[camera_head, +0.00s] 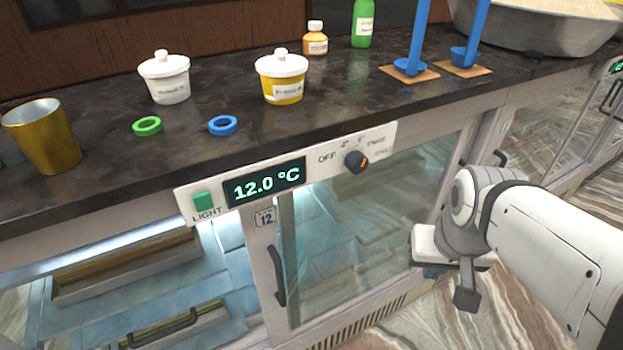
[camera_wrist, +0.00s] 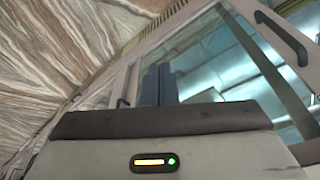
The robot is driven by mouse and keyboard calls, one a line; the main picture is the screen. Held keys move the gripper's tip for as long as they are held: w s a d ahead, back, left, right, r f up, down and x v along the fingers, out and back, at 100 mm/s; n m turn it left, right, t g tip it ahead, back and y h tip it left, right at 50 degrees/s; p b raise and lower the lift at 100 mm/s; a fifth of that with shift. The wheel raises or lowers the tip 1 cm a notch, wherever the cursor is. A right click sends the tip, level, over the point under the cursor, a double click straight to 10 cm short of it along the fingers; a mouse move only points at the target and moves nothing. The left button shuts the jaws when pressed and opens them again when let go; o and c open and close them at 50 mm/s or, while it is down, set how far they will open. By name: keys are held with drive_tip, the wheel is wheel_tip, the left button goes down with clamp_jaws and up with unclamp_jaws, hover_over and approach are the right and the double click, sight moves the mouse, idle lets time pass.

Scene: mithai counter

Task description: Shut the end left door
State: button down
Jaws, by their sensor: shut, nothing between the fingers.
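The counter front has glass doors in pale frames. One door (camera_head: 370,235) has a dark upright handle (camera_head: 277,275) on its left frame, below the plate marked 12. The glass to its left shows lit shelves inside. I cannot tell which door is the end left one, nor how far any door stands open. My gripper (camera_head: 435,272) is in front of the right part of this glass, apart from the handle. In the wrist view its dark blue fingers (camera_wrist: 158,85) are together and empty, with a door handle (camera_wrist: 283,38) at upper right and a smaller one (camera_wrist: 122,103) beyond.
A control panel (camera_head: 215,202) reading 12.0 °C runs along the counter edge. Marbled floor (camera_head: 440,325) is clear in front.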

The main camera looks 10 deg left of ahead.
drive_tip(key=w+a+f+n+g+y+b, duration=0.1)
drive_tip(key=w+a+f+n+g+y, duration=0.4)
drive_tip(key=w+a+f+g+y, duration=0.75)
drive_tip(key=s+a+t+y+p, duration=0.2)
drive_tip(key=s+a+y, duration=0.2)
drive_tip(key=a, duration=0.8)
drive_tip(key=shift+f, duration=0.4)
